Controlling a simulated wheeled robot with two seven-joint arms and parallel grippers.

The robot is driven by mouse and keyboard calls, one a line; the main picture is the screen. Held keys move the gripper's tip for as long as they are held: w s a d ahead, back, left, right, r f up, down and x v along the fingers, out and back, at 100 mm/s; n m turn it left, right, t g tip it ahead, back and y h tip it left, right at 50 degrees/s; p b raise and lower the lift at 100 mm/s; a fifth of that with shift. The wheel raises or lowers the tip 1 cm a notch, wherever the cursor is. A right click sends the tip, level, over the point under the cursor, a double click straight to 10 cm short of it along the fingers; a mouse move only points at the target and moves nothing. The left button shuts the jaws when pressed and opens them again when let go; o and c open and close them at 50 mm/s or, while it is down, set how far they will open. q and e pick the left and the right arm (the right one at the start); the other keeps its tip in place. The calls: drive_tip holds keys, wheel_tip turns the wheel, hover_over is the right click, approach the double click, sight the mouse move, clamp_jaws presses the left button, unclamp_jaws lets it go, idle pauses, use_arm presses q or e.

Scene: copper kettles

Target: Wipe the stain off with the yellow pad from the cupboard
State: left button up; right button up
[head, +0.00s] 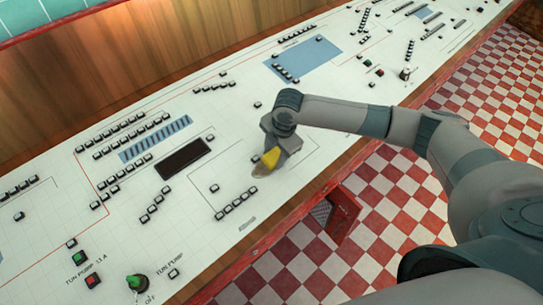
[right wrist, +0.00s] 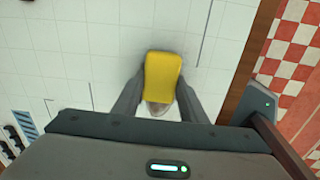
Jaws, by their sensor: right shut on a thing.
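The yellow pad (head: 271,157) is held in my right gripper (head: 276,151) over the white panel top (head: 225,160). A brownish stain (head: 259,172) lies on the panel right beside the pad, partly covered by it. In the right wrist view the yellow pad (right wrist: 162,76) sits between the two fingers of my right gripper (right wrist: 161,95), and a pale brown patch of the stain (right wrist: 157,108) shows at its lower edge. I cannot tell whether the pad touches the panel. The cupboard (head: 342,214) shows a red door standing open below the panel's front edge. My left gripper is out of view.
Small black buttons (head: 236,205) stand in several rows around the stain. A dark display (head: 185,159) lies to its left. The red and white checkered floor (head: 385,200) is open in front.

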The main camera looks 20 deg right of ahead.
drive_tip(key=shift+w+d, duration=0.25)
drive_tip(key=shift+d, duration=0.4)
drive_tip(key=shift+w+d, duration=0.2)
drive_tip(key=shift+d, duration=0.45)
drive_tip(key=shift+p, duration=0.3)
drive_tip(key=shift+f, duration=0.1)
drive_tip(key=shift+a, duration=0.1)
drive_tip(key=shift+s+a+p, duration=0.25)
drive_tip(key=shift+a+p, duration=0.2)
drive_tip(key=shift+p, duration=0.05)
drive_tip(key=shift+s+a+p, duration=0.2)
drive_tip(key=shift+a+p, duration=0.25)
drive_tip(key=shift+p, duration=0.05)
drive_tip(key=shift+s+a+p, duration=0.15)
drive_tip(key=shift+a+p, duration=0.15)
drive_tip(key=shift+a, duration=0.2)
drive_tip(key=shift+s+a+p, duration=0.15)
drive_tip(key=shift+a+p, duration=0.1)
drive_tip(key=shift+a, duration=0.25)
